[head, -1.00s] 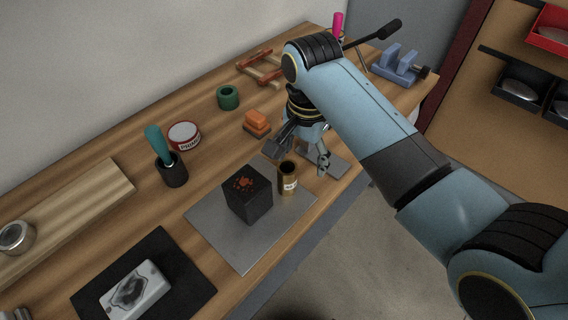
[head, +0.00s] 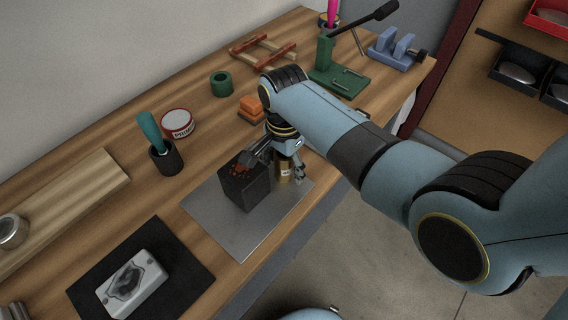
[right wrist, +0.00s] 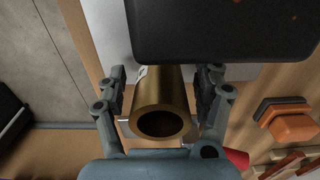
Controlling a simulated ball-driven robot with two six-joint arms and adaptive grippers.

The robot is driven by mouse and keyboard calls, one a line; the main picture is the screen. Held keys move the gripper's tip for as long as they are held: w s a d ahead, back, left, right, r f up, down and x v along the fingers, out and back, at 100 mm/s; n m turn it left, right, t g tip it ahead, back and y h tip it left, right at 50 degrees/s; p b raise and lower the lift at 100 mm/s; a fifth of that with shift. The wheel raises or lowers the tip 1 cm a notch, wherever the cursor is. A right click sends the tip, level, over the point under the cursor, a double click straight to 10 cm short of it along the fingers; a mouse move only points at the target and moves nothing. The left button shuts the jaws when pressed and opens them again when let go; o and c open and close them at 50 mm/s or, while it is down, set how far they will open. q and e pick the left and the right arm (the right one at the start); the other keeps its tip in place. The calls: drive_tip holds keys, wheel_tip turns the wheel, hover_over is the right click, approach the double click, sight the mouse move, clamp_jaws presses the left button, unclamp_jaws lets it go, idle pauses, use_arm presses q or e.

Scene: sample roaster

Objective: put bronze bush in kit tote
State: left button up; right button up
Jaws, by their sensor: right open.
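The bronze bush (head: 284,173) stands upright on the grey metal plate, beside a dark block (head: 241,190) with orange marks on top. In the right wrist view the bush (right wrist: 160,92) is a hollow brass-coloured cylinder with a pale label edge. My right gripper (head: 275,167) is at the bush and partly hides it in the head view. In the wrist view its open fingers (right wrist: 163,80) stand on either side of the bush, with gaps showing. I cannot tell which container is the kit tote. My left gripper is not in view.
The dark block also shows close to the fingers in the wrist view (right wrist: 225,30). The grey plate (head: 245,239) has bare room in front. An orange block (head: 251,109), green ring (head: 221,84) and green press (head: 334,72) lie behind. Bins (head: 517,73) hang at the right.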

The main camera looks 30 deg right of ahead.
drive_tip(key=shift+c, duration=0.4)
clamp_jaws()
idle(0.4)
